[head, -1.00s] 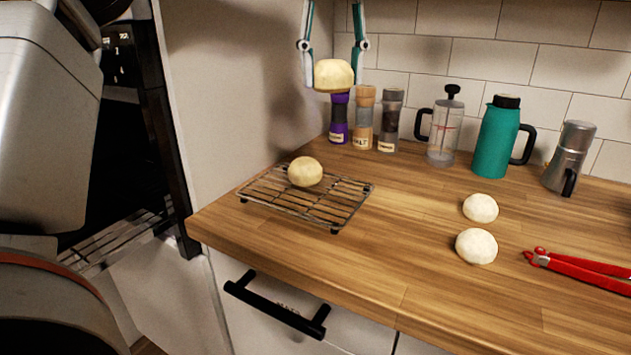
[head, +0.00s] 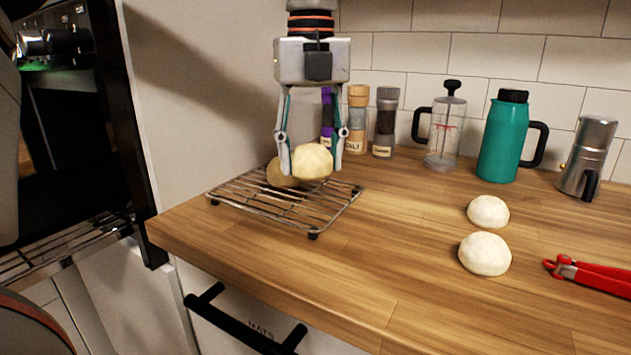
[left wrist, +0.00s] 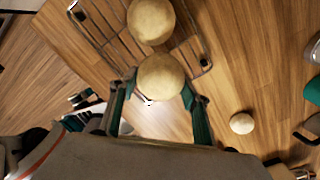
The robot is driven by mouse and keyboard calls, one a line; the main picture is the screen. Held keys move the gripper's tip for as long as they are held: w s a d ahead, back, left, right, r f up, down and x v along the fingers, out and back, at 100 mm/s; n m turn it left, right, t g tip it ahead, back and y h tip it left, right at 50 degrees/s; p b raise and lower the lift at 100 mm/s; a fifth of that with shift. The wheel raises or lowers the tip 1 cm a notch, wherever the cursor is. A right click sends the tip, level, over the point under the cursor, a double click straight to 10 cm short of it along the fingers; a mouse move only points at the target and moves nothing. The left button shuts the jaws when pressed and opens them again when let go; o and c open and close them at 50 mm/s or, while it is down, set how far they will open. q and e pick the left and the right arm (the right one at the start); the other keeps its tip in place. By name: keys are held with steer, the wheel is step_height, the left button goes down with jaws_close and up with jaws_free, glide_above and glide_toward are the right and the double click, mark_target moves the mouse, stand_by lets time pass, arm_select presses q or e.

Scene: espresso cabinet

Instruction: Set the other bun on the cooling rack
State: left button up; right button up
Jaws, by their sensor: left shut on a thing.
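My left gripper (head: 312,160) is shut on a pale round bun (head: 313,161) and holds it at the cooling rack (head: 325,213). The held bun also shows between the fingers in the left wrist view (left wrist: 160,78). Another bun (head: 281,174) sits on the wire rack, partly hidden behind the held bun and a finger; it shows whole in the left wrist view (left wrist: 151,20). Whether the held bun touches the rack or the other bun, I cannot tell. My right gripper is not in view.
Grinders (head: 386,122), a French press (head: 445,128), a teal jug (head: 504,137) and a moka pot (head: 588,158) stand behind. An open oven (head: 75,130) is at left.

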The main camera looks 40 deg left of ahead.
mark_target(311, 176)
arm_select(q)
step_height(311, 176, down, 4)
steer(key=shift+b, duration=0.4)
steer(key=shift+r, duration=0.1)
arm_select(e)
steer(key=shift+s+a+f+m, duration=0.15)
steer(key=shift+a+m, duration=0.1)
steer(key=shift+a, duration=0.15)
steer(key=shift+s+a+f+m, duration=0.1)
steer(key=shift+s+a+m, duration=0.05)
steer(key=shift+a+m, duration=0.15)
arm_select(q)
steer(key=shift+f, duration=0.2)
steer(key=o, duration=1.1)
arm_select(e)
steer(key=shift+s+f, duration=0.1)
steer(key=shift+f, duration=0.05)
arm_select(q)
steer(key=shift+r, duration=0.15)
